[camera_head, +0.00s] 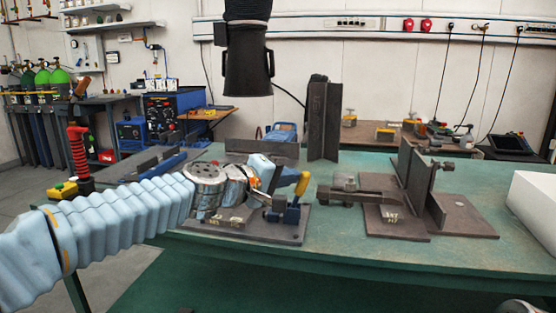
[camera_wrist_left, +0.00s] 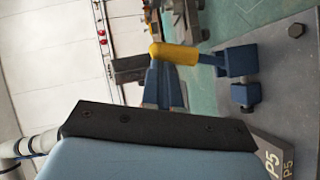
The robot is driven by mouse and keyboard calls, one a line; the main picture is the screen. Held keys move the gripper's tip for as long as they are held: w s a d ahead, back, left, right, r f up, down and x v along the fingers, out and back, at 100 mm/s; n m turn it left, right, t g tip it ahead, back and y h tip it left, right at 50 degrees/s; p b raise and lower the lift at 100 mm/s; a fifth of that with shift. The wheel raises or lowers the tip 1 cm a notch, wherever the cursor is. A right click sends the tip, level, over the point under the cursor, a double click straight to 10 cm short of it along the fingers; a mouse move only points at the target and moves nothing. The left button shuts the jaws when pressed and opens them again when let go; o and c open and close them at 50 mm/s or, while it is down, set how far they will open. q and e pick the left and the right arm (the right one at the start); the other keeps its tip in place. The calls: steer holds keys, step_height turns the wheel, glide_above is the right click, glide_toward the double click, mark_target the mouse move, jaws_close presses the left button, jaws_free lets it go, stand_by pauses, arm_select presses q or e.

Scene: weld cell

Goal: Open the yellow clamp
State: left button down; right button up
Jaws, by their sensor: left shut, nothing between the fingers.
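The yellow clamp, with a blue body and yellow-tipped handle (camera_head: 302,184), is on a dark plate on the green table. Its handle tilts upward in the head view. My left gripper (camera_head: 270,188) is shut and empty, just left of the handle; its fingers are partly hidden among the fixture parts. In the left wrist view the yellow handle (camera_wrist_left: 176,53) lies across the upper middle, with blue clamp parts (camera_wrist_left: 238,61) to its right. I cannot tell whether the gripper touches the handle. My right gripper is not in view.
A dark fixture with upright plates (camera_head: 415,190) stands to the right on the green table (camera_head: 350,253). A dark upright angle piece (camera_head: 323,118) stands behind the clamp. A black hood (camera_head: 247,60) hangs above. A white box (camera_head: 535,205) is at the right edge. The table front is clear.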

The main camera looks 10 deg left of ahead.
arm_select(q)
steer(key=shift+d+p, duration=0.5)
steer(key=shift+d, duration=0.25)
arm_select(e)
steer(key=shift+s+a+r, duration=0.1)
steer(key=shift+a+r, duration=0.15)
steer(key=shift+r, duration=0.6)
arm_select(q)
steer(key=shift+d+f, duration=0.1)
steer(key=shift+s, duration=0.1)
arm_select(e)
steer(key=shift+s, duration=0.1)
